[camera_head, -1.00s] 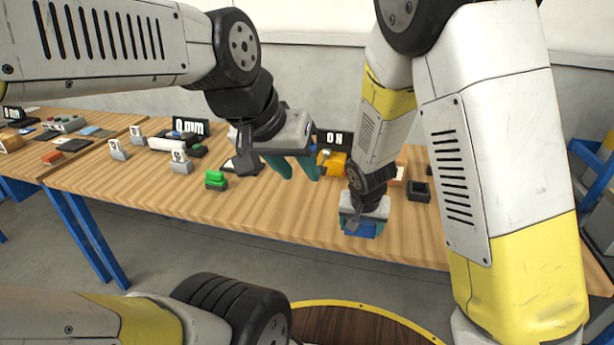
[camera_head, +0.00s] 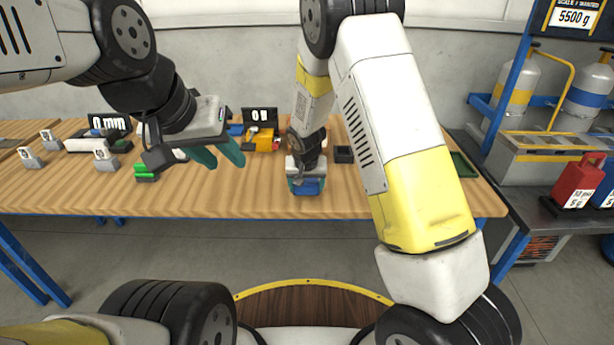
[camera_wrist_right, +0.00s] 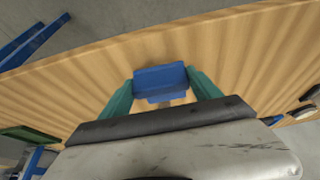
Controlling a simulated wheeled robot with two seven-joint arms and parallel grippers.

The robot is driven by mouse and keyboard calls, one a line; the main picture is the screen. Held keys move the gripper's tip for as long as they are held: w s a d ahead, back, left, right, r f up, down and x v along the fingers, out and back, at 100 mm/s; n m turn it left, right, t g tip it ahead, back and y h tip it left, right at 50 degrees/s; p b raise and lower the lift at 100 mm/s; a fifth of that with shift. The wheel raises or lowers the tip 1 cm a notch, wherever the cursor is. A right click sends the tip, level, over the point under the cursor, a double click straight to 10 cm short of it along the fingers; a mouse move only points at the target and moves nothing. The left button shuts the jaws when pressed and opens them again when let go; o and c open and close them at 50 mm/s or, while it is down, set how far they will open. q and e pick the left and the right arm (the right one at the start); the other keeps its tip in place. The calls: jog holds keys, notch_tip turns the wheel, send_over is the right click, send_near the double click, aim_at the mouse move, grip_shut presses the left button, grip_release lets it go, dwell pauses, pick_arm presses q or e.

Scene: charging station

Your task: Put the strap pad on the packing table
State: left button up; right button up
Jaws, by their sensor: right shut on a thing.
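My right gripper (camera_head: 307,187) is shut on a blue block-like thing (camera_wrist_right: 160,79), likely the strap pad, held between its two teal fingers. The blue thing also shows under the gripper in the head view (camera_head: 308,187). It is over the front part of the wooden table (camera_head: 400,196); I cannot tell whether it touches the top. My left gripper (camera_head: 222,158) is open, with its teal fingers apart and empty, above the table to the left. I cannot tell from a label which table is the packing table.
A green block (camera_head: 146,172), white number stands (camera_head: 106,159), an orange device (camera_head: 264,140) and a black open box (camera_head: 344,154) stand on the table. A green tray (camera_head: 462,165) lies at its right end. A bench with a red canister (camera_head: 577,182) stands further right.

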jog(key=shift+w+d+f, duration=0.1)
jog(key=shift+w+d, duration=0.1)
jog(key=shift+w, duration=0.35)
jog(key=shift+w+d, duration=0.15)
jog(key=shift+w, duration=0.35)
jog(key=shift+f, duration=1.75)
jog(key=shift+f, duration=0.1)
jog(key=o, duration=1.3)
jog(key=shift+o, duration=0.2)
